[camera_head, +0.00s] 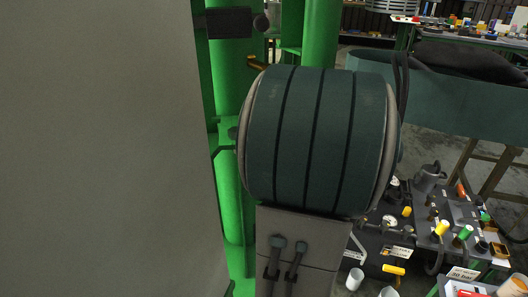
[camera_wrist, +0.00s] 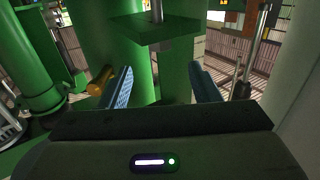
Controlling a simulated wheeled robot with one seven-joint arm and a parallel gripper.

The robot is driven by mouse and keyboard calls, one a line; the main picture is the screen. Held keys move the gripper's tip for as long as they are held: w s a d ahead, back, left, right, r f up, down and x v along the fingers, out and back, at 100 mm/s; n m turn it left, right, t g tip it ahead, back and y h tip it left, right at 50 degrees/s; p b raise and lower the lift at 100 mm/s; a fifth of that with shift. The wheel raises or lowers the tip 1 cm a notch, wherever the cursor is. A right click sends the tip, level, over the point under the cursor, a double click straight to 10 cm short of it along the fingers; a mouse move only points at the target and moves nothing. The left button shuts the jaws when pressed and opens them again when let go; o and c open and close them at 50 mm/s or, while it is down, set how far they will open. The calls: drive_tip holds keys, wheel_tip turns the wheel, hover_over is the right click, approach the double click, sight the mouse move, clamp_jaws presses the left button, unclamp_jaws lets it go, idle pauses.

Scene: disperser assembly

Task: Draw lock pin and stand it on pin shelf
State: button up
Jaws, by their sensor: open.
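My gripper (camera_wrist: 162,70) is open in the wrist view, with its two blue-padded fingers apart and nothing seen between them. A short brass-coloured cylinder (camera_wrist: 101,81) sticks out beside the left finger; it may be the lock pin, but I cannot tell whether they touch. A brass-coloured piece (camera_head: 258,63) also shows against the green column in the head view. Ahead of the fingers is a flat green plate (camera_wrist: 155,32) with a grey rod above it; I cannot tell if this is the pin shelf. My gripper is out of sight in the head view.
Green columns (camera_head: 233,85) stand close behind, with a dark block (camera_head: 229,22) and round knob near the top. A metal rod (camera_wrist: 250,50) stands right of the fingers. A bench (camera_head: 455,215) with bottles, cups and small coloured parts lies at lower right.

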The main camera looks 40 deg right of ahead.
drive_tip(key=s+b, duration=0.3)
drive_tip(key=s, duration=0.1)
drive_tip(key=shift+s+a, duration=0.15)
idle(0.6)
